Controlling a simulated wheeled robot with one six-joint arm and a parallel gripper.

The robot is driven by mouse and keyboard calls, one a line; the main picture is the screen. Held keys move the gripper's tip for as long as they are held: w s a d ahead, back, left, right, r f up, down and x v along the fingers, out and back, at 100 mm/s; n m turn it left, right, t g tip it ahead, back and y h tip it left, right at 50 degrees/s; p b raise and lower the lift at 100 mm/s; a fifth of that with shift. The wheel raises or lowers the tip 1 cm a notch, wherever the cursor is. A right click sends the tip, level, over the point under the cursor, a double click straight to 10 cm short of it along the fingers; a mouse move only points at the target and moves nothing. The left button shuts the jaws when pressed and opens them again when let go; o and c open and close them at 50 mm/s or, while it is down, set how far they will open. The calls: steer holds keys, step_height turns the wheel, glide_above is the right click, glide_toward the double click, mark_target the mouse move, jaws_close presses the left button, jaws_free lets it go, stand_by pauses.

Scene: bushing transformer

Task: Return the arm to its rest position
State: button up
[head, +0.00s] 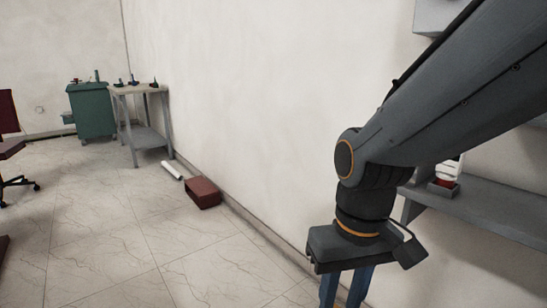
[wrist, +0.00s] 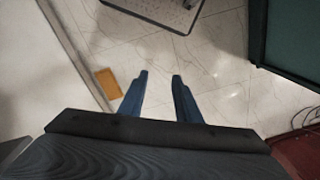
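My arm reaches down from the upper right in the head view. My gripper points down at the end of it, and its blue fingers run off the bottom edge of that view. In the wrist view my gripper (wrist: 160,80) shows two blue fingers standing apart. Nothing is between them, only the tiled floor (wrist: 210,80) below.
A wall runs beside my arm, with a grey shelf (head: 480,208) behind it at right. A red-brown box (head: 202,193) and a white cylinder (head: 172,170) lie along the wall. A table (head: 140,92) and green cabinet (head: 93,110) stand farther back. Open floor lies left.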

steer(key=d+r+m+p, duration=0.2)
steer(key=d+r+p, duration=0.6)
steer(key=p, duration=0.7)
steer(key=shift+s+d+r+m+h, duration=0.15)
steer(key=shift+d+r+m+h, duration=0.05)
steer(key=shift+r+m+h, duration=0.15)
stand_by(1.3)
